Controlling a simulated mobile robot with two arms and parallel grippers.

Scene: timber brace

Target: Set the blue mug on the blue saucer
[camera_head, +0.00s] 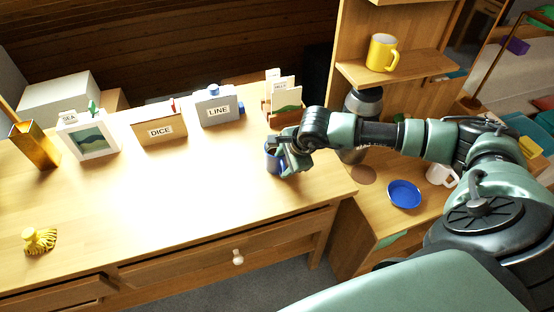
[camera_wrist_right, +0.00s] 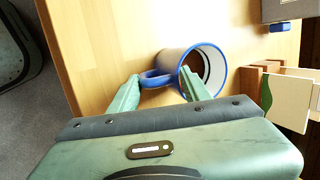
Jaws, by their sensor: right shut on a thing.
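The blue mug (camera_head: 272,157) is at the right end of the wooden desk, partly hidden by my right gripper (camera_head: 285,150). In the right wrist view, the mug (camera_wrist_right: 181,65) shows its blue rim, pale inside and blue handle. My right gripper (camera_wrist_right: 160,88) is shut on the mug, with the handle between its fingers and one fingertip overlapping the mug's opening. I cannot tell whether the mug touches the desk. The blue saucer (camera_head: 404,193) lies empty on the wooden surface to the right, below my right arm. My left gripper is not in view.
A white mug (camera_head: 441,175) stands right of the saucer. A dark canister (camera_head: 363,104) stands behind my forearm. A yellow mug (camera_head: 382,53) is on the shelf above. The DICE box (camera_head: 160,125), LINE box (camera_head: 216,108) and card holder (camera_head: 284,115) line the desk's back. The desk's middle is clear.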

